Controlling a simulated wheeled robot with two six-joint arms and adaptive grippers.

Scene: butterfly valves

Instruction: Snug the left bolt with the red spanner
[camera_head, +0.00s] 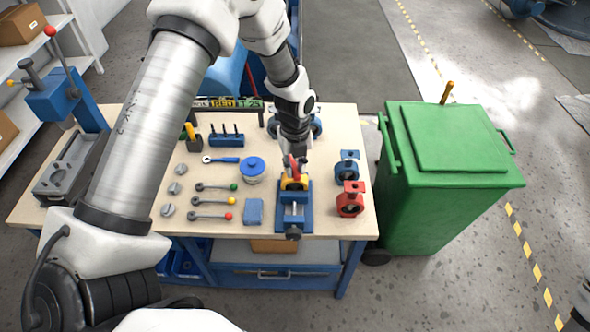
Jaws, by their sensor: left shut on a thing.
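My left gripper (293,157) points down over the blue vise (294,213) at the table's front right. It is shut on a narrow red piece, which looks like the red spanner (294,168). The yellow butterfly valve (294,183) sits at the back of the vise, directly under the gripper. The red spanner's end reaches down to or just over the valve; I cannot tell if it touches. The valve's bolts are too small or hidden to make out.
On the wooden table (345,222) lie a blue spanner (222,159), a blue-lidded tub (253,169), several ball-ended levers and discs. A red valve (350,199) and a blue valve (347,164) stand right of the vise. A green bin (440,200) stands right of the table.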

